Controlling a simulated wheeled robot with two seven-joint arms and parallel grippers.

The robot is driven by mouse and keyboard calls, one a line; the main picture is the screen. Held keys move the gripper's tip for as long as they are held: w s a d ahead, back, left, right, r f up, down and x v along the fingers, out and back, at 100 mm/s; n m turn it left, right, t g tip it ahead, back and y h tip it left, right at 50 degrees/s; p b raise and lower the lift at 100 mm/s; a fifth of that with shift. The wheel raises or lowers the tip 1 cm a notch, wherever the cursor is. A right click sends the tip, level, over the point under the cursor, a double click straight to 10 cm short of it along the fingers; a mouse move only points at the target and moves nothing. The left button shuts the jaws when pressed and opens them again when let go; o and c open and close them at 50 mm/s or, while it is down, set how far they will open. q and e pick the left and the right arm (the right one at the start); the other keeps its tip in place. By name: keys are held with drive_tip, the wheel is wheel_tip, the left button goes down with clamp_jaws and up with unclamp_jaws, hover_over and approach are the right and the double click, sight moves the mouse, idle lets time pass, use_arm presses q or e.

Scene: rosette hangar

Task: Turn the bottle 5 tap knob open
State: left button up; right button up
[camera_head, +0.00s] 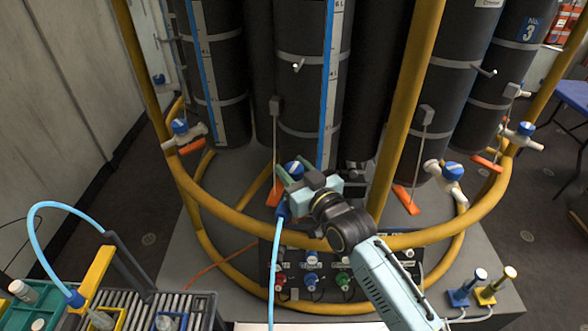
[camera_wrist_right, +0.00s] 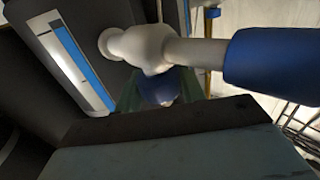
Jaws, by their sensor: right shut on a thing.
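My right gripper (camera_head: 287,178) is at the tap of the front middle black bottle (camera_head: 305,95) and is shut on the tap's blue knob (camera_head: 294,168). In the right wrist view the white tap body (camera_wrist_right: 150,45) lies close, with the blue knob (camera_wrist_right: 160,88) between the greenish fingers. A blue hose end (camera_wrist_right: 275,68) is on the tap's spout, and the light blue hose (camera_head: 274,262) hangs down from it. The bottle's number is not readable here. The knob's turn angle is mostly hidden. My left gripper is not in view.
A yellow tube frame (camera_head: 240,222) rings the bottles below the gripper. Other taps with blue knobs stand at left (camera_head: 180,127) and right (camera_head: 453,170). A bottle marked No. 3 (camera_head: 510,60) stands at right. A roller rack with a green crate (camera_head: 30,308) is at lower left.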

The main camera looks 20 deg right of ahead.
drive_tip(key=shift+n+g+y, duration=0.3)
drive_tip(key=shift+n+y, duration=0.2)
drive_tip(key=shift+y, duration=0.2)
drive_tip(key=o, duration=1)
drive_tip(key=v, duration=1.3)
drive_tip(key=shift+s+d, duration=0.15)
drive_tip(key=shift+s, duration=0.05)
drive_tip(key=shift+f, duration=0.1)
